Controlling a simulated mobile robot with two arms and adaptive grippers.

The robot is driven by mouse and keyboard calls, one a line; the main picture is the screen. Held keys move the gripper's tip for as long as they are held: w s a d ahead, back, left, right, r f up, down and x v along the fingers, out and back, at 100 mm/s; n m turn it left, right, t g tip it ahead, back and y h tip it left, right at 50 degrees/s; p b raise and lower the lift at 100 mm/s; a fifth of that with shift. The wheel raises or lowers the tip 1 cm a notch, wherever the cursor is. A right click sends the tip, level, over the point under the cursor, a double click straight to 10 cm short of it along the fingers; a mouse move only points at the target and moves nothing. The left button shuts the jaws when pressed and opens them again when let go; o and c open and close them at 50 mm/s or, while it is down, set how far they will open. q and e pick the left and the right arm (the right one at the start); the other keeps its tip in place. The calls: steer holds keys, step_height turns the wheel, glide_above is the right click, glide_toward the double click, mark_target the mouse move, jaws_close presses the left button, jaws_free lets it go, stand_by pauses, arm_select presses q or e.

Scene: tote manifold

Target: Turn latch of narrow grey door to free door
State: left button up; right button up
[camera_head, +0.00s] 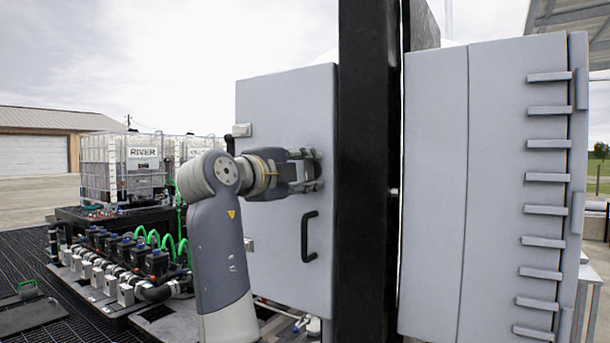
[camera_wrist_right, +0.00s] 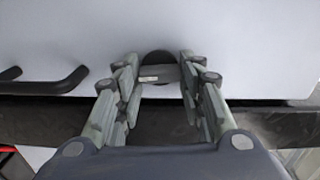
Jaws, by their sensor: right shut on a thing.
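The narrow grey door (camera_head: 280,110) stands upright in the head view, left of a black post. It looks closed. My right gripper (camera_head: 312,170) is at the door's right part, above the black handle (camera_head: 308,237). In the right wrist view my right gripper (camera_wrist_right: 160,80) has its fingers on both sides of the latch (camera_wrist_right: 158,73), a grey bar on a dark round base. The fingers are shut on the latch. In the head view the gripper hides the latch. The black handle also shows in the wrist view (camera_wrist_right: 50,82), left of the fingers. My left gripper is not in view.
The black post (camera_head: 367,170) stands just right of the door. A wide grey cabinet (camera_head: 435,190) with several latches on its right edge is beyond it. White totes (camera_head: 120,165) and a row of valves with green hoses (camera_head: 130,255) stand at left.

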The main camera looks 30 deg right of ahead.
steer(key=shift+m, duration=0.7)
steer(key=o, duration=1.1)
steer(key=v, duration=1.2)
